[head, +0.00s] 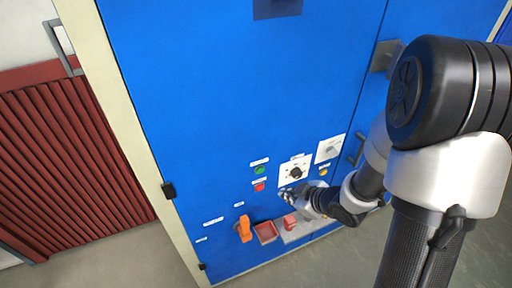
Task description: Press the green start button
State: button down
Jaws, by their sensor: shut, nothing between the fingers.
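The green start button (260,170) is on the blue cabinet front, under a small white label. A red button (259,187) sits just below it. My gripper (284,193) is shut and empty. In the head view it shows to the right of and below the green button, beside the red one. The green button is in full view and the fingertips do not cover it. I cannot tell how far the fingertips are from the panel.
A black rotary knob (295,173) on a white plate is just above my gripper. An orange handle (244,229), a red tray (265,233) and a red block (290,222) are lower down. A yellow button (323,171) is to the right.

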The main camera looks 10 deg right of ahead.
aim_at(260, 170)
jog(key=shift+s+a+f+n+y, duration=0.2)
jog(key=shift+a+f+y, duration=0.15)
jog(key=shift+a, duration=0.15)
jog(key=shift+s+a+f+n+y, duration=0.1)
jog(key=shift+s+a+f+y, duration=0.1)
jog(key=shift+a+f+y, duration=0.25)
jog(key=shift+r, duration=0.1)
jog(key=w+a+p, duration=0.1)
jog(key=w+a, duration=0.1)
jog(key=w, duration=0.6)
jog(key=shift+w+a, duration=0.2)
jog(key=shift+a, duration=0.2)
jog(key=shift+w+p, duration=0.15)
jog(key=shift+p, duration=0.2)
dwell(0.4)
jog(key=shift+w+a, duration=0.15)
jog(key=shift+w, duration=0.1)
jog(key=shift+w+a, duration=0.1)
jog(key=shift+w, duration=0.35)
dwell(0.6)
jog(key=shift+s, duration=0.1)
jog(key=shift+s+d, duration=0.25)
jog(key=shift+s, duration=0.5)
